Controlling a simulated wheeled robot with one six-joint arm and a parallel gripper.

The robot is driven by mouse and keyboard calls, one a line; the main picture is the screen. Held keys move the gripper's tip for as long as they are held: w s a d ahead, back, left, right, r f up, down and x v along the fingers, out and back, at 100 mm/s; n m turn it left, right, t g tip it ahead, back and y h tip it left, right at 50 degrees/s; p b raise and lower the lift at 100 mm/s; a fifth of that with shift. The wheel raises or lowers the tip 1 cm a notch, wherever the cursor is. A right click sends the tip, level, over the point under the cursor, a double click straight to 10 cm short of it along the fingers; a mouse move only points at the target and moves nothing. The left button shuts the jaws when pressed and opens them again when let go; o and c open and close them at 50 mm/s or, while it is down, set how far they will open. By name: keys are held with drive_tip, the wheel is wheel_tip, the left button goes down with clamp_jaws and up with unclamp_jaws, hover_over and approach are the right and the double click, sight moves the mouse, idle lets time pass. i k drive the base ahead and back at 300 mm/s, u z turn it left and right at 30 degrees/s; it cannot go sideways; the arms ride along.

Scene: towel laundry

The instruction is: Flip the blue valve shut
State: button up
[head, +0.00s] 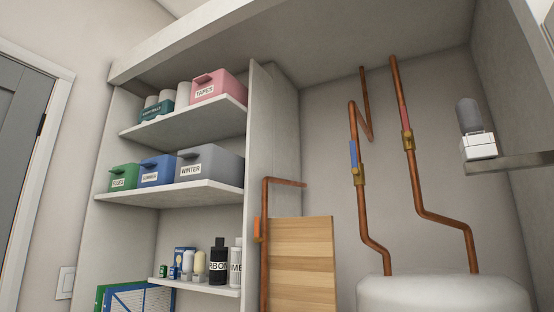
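The blue valve (354,154) has a blue lever on a brass body, on the left of two copper pipes that rise from a white tank. Its lever points up, nearly in line with the pipe. My gripper is not in view, and nothing is touching the valve.
A red-handled valve (405,120) sits on the right copper pipe, and an orange handle (257,229) on a pipe by a wooden panel (302,262). The white tank (440,292) stands below. Shelves (185,194) with boxes are left. A ledge (525,162) with a grey-topped white object juts in right.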

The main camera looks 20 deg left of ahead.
sight(355, 171)
drive_tip(key=u, duration=1.6)
drive_tip(key=i, duration=0.45)
drive_tip(key=z, duration=1.45)
